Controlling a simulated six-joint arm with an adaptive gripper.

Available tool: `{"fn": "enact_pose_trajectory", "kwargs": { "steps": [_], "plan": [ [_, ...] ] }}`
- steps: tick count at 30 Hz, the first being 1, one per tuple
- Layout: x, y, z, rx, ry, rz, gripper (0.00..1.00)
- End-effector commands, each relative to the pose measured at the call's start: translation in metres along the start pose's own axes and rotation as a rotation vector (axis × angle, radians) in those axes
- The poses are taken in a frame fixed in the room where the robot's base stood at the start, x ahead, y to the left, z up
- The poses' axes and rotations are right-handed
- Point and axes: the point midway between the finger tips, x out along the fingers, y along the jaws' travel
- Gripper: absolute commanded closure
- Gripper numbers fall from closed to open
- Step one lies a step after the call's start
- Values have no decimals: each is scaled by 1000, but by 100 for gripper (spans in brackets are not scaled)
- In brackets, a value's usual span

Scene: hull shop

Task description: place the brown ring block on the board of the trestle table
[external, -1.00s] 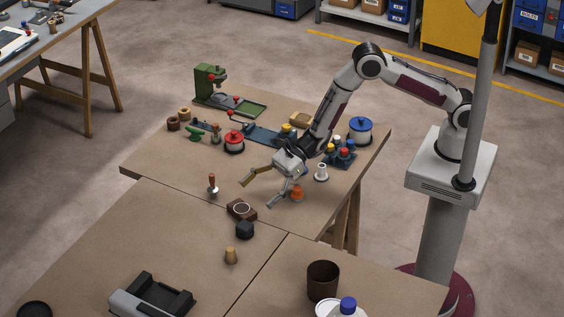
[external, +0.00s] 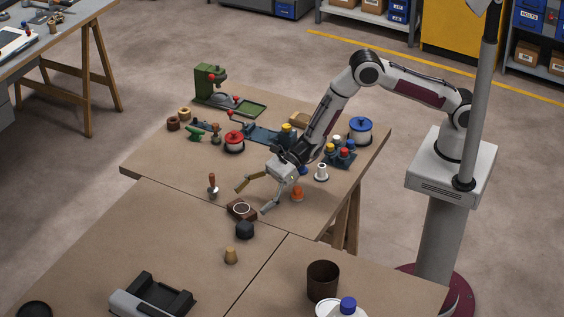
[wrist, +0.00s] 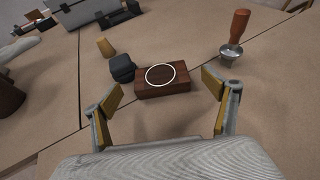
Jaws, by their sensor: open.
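The brown ring block (external: 241,210), dark brown with a white ring on top, lies flat at the seam between the tabletops. In the wrist view the block (wrist: 163,84) is ahead of and between my fingertips. My gripper (external: 251,199) is open and empty, tilted down just behind the block. In the wrist view my gripper (wrist: 163,92) has its fingers spread wider than the block, with no visible contact. The board (external: 160,163) on wooden legs lies under my arm. Another wooden-legged table (external: 92,12) stands at the far left.
A dark faceted block (external: 245,230) sits close to the brown block, with a tan peg (external: 231,256) beyond it. A wooden-handled tool (external: 212,186) stands to the left. An orange piece (external: 297,194) and a white spool (external: 321,172) are right of my gripper. The left front tabletop has free room.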

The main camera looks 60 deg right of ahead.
Motion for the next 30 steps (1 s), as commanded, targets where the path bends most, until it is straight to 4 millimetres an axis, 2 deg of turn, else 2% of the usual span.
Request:
{"fn": "enact_pose_trajectory", "kwargs": {
  "steps": [15, 30],
  "plan": [
    [42, 0, -5, -1, -1, 1, 14],
    [48, 0, -4, 0, 0, 0, 14]
  ]
}}
